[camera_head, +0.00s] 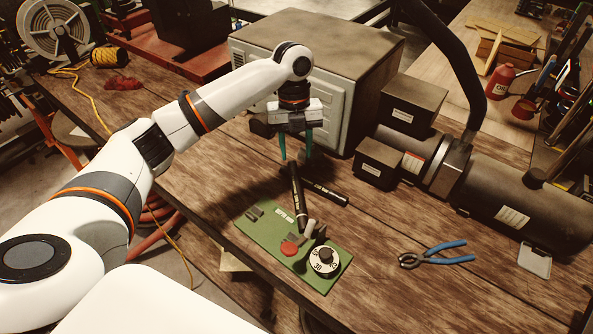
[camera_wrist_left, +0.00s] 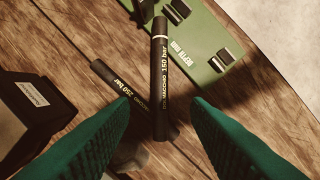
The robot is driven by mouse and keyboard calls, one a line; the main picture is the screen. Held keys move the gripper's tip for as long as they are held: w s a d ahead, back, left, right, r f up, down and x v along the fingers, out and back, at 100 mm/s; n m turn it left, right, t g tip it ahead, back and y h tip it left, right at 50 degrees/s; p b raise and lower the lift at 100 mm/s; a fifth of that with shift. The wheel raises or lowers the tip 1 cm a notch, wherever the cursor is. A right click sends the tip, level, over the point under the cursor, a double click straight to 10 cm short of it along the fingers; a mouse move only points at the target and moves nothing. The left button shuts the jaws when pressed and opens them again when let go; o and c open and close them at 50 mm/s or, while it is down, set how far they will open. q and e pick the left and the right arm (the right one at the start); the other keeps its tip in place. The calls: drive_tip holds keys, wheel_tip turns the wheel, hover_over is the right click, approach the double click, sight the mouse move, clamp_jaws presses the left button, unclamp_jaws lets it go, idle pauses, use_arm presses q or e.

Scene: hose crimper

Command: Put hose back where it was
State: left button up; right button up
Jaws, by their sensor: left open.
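A black hose (camera_head: 298,195) with white print has its lower end at the green crimping board (camera_head: 262,232) and its other end toward my left gripper. In the left wrist view this hose (camera_wrist_left: 159,75) runs between the two fingers, and the green board (camera_wrist_left: 212,30) shows behind it. A second black hose (camera_head: 328,193), marked 250 bar, lies on the table and passes under the first; it also shows in the left wrist view (camera_wrist_left: 118,83). My left gripper (camera_head: 296,157) is open, pointing down above the hoses, its green fingers apart. I cannot tell if they touch anything.
The board carries a red button (camera_head: 289,248) and a white dial (camera_head: 324,261). Blue-handled pliers (camera_head: 435,254) lie at right. A large grey box (camera_head: 330,60) stands close behind the gripper; black boxes (camera_head: 380,163) and a dark cylindrical machine (camera_head: 510,205) stand right.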

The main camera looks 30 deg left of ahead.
use_arm(q)
drive_tip(key=r, duration=0.3)
drive_tip(key=shift+w+a, duration=0.1)
drive_tip(key=shift+w, duration=0.1)
